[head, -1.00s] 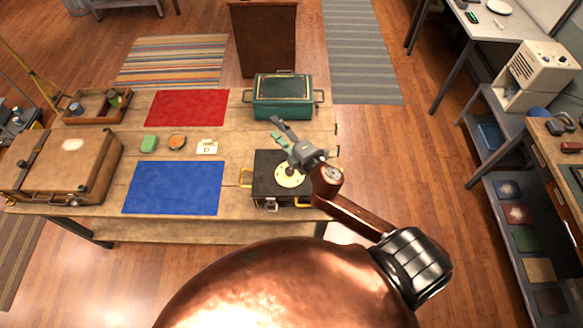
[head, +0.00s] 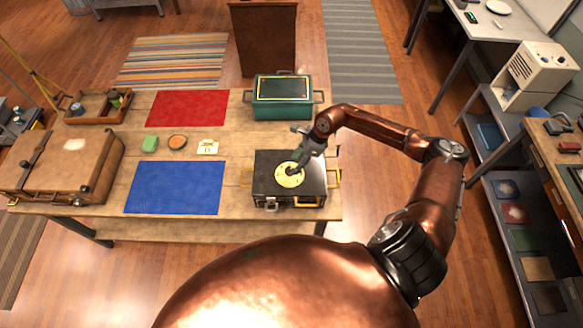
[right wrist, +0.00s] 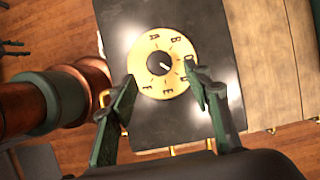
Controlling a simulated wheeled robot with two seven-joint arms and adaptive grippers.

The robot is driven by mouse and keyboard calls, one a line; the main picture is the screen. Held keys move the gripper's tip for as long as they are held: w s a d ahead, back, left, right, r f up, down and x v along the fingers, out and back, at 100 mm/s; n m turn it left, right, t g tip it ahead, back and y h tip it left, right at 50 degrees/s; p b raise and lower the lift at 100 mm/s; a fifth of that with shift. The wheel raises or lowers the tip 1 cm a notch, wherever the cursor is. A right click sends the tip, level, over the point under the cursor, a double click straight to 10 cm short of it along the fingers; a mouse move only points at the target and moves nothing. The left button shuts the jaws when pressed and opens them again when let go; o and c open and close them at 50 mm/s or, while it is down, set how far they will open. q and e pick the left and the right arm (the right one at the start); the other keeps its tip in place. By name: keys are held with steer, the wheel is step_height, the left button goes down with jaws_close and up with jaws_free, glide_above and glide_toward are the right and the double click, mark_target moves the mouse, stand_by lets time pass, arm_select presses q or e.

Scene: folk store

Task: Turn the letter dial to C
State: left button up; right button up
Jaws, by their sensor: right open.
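The letter dial is a round yellow plate (head: 289,175) with a dark centre knob, set on the lid of a black case (head: 265,163). In the right wrist view, letters ring the dial plate (right wrist: 150,80) and a small white mark on the knob (right wrist: 160,64) points to the lower right; which letter it meets is hard to tell. My right gripper (head: 298,162) is over the dial. In the right wrist view my right gripper (right wrist: 159,74) is open, one finger on each side of the knob, apart from it. My left gripper is not in view.
A green box (head: 283,97) stands behind the black case. A blue mat (head: 175,187), a red mat (head: 187,108), a small white card (head: 207,148) and a brown suitcase (head: 60,165) are further left on the table. A yellow handle (head: 333,179) sticks out at the case's right side.

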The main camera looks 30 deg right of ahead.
mark_target(290, 169)
steer(key=shift+p+x, duration=0.6)
steer(key=shift+x, duration=2.2)
steer(key=shift+a, duration=0.1)
steer(key=shift+c, duration=0.4)
steer(key=shift+r, duration=0.1)
steer(key=c, duration=1)
steer(key=shift+b, duration=0.55)
steer(key=shift+c, duration=0.2)
steer(key=n+g+b, duration=0.1)
steer(key=n+b, duration=0.1)
steer(key=b, duration=0.3)
steer(key=n+g+b, duration=0.1)
steer(key=n+b, duration=0.2)
steer(key=b, duration=0.1)
steer(key=n+g+b, duration=0.1)
steer(key=n+b, duration=0.1)
steer(key=b, duration=0.3)
steer(key=shift+w+f+n+y+b, duration=0.25)
steer(key=shift+f+n+y+b, duration=0.05)
steer(key=shift+r+n+g+b, duration=0.25)
steer(key=shift+n+b, duration=0.35)
steer(key=shift+b, duration=0.3)
